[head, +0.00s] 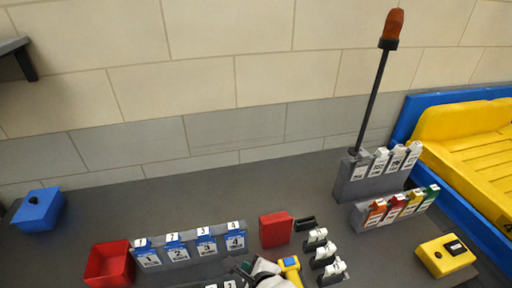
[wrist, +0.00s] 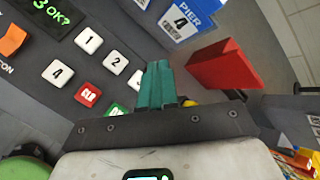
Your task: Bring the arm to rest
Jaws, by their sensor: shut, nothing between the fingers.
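My gripper (wrist: 158,80) shows in the wrist view with its two teal fingers pressed together and nothing between them. The fingers are over the dark surface beside a keypad panel (wrist: 62,48), whose white keys, red CLR key and green key lie to the left. The panel's display shows green text ending in "3 OK?". In the head view, my white wrist and the dark green fingertips (head: 245,268) show at the bottom edge, in front of the numbered blue cards. The rest of my arm is mostly out of view.
A red block (head: 275,230), a red bin (head: 93,269), a rack of blue cards (head: 190,251) and small grey-white holders (head: 325,255) stand close around my gripper. A tall red-topped pole (head: 374,95) rises behind grey racks. A yellow box (head: 445,256) is at right, a blue box (head: 38,210) far left.

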